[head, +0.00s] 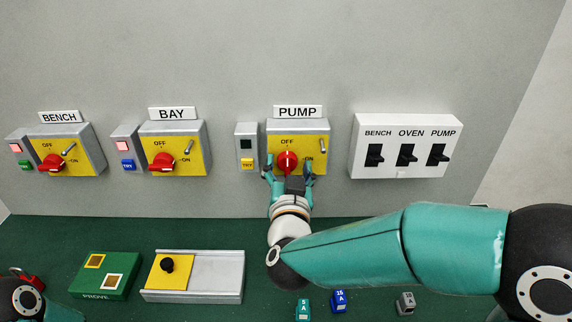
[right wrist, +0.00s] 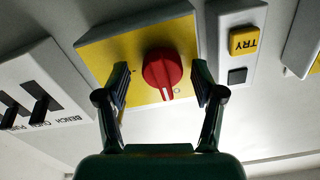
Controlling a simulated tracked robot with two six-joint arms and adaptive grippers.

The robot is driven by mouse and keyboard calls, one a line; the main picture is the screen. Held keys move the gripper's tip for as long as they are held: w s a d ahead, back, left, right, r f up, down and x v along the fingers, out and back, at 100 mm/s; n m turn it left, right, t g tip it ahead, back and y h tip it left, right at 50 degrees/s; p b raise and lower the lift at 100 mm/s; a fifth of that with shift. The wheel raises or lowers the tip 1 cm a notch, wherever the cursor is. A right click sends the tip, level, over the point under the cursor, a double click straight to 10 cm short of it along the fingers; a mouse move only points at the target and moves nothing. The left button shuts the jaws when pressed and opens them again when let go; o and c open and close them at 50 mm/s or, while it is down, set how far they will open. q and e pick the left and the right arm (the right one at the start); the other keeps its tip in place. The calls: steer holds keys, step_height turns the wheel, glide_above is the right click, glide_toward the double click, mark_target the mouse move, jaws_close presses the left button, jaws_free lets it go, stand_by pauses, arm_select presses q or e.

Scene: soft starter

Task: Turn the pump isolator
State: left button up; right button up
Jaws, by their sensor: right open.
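The pump isolator (head: 319,141) is a grey box with a yellow face under the PUMP sign, on the wall. Its red knob (head: 287,160) stands roughly upright below the word OFF, with ON to its right. In the right wrist view, the red knob (right wrist: 163,70) shows a white mark on its edge. My right gripper (head: 288,172) is open in front of the knob, and it also shows in the right wrist view (right wrist: 163,88). One finger is on each side of the knob, with visible gaps.
Beside the isolator, a grey box has a dark lamp (head: 246,143) and a yellow TRY button (head: 247,164). BENCH (head: 82,140) and BAY (head: 196,139) isolators are left. A white switch panel (head: 390,166) is right. A green PROVE box (head: 110,288) and sliding tray (head: 222,277) lie below.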

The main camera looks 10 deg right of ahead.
steer(key=shift+a, duration=0.1)
steer(key=shift+s, duration=0.1)
steer(key=shift+c, duration=0.9)
steer(key=c, duration=1)
steer(key=shift+o, duration=0.2)
steer(key=shift+f+m+b, duration=0.15)
steer(key=shift+m+b, duration=0.25)
steer(key=shift+b, duration=0.45)
steer(key=m+b, duration=0.3)
steer(key=b, duration=0.1)
steer(key=m+b, duration=0.8)
steer(key=shift+f, duration=0.25)
steer(key=m+b, duration=0.3)
steer(key=m, duration=0.1)
steer(key=shift+m+b, duration=0.85)
steer(key=shift+m, duration=0.15)
